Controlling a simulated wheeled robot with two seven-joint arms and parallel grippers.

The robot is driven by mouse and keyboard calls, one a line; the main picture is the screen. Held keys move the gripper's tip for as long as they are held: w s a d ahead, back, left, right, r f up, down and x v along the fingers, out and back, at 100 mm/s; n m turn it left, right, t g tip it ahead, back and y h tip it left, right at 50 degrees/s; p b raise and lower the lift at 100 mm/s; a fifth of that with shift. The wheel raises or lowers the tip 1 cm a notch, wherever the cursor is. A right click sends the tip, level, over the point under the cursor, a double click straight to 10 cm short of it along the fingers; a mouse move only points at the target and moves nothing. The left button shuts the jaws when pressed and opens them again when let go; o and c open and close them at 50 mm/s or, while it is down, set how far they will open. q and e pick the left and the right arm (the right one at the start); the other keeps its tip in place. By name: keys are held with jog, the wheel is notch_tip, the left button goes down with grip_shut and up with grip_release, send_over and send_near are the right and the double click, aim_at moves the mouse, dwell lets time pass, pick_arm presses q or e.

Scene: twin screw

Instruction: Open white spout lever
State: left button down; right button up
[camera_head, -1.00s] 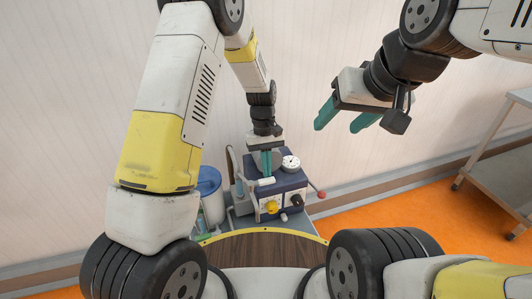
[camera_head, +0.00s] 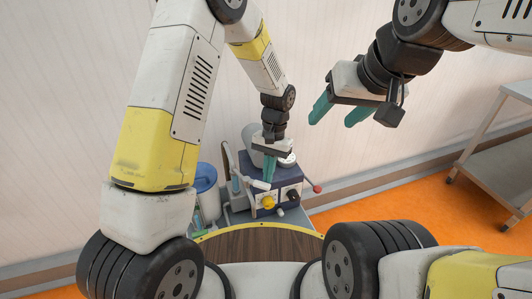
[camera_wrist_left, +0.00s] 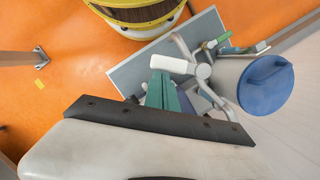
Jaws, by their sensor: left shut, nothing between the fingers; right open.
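The machine is a dark blue box (camera_head: 287,182) with a pale front, standing on a grey table. A short white lever (camera_head: 261,185) sticks out at its left front; it also shows as a white cylinder in the left wrist view (camera_wrist_left: 172,63). My left gripper (camera_head: 268,182) points down at the lever with its teal fingers together and nothing between them. In the left wrist view its fingertips (camera_wrist_left: 160,78) are right beside the white cylinder; whether they touch is unclear. My right gripper (camera_head: 330,118) is open and empty, high up to the right of the machine.
A yellow knob (camera_head: 268,202) and a red-tipped lever (camera_head: 317,188) are on the machine. A blue-lidded container (camera_head: 206,178) stands to its left. A metal shelf (camera_head: 495,150) stands far right.

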pick_arm(q)
jog(key=s+m, duration=0.2)
jog(key=m, duration=0.1)
jog(key=m+y, duration=0.1)
jog(key=shift+s+a+m+t, duration=0.25)
jog(key=shift+s+m+t, duration=0.05)
jog(key=shift+s+t, duration=0.1)
jog(key=shift+s+a+m, duration=0.3)
jog(key=shift+s+m, duration=0.3)
jog(key=shift+m, duration=0.6)
jog(key=shift+s+a+m+t, duration=0.25)
jog(key=shift+s+m, duration=0.05)
jog(key=shift+m, duration=0.35)
jog(key=shift+s+a+m+t, duration=0.25)
jog(key=shift+s+m, duration=0.05)
jog(key=shift+m, duration=0.35)
jog(key=shift+a, duration=0.1)
jog(key=shift+y, duration=0.3)
notch_tip(320, 180, up, 10)
send_over(261, 187)
jog(key=s+d, duration=0.1)
jog(key=d, duration=0.2)
jog(key=shift+a+f, duration=0.15)
jog(key=shift+a, duration=0.1)
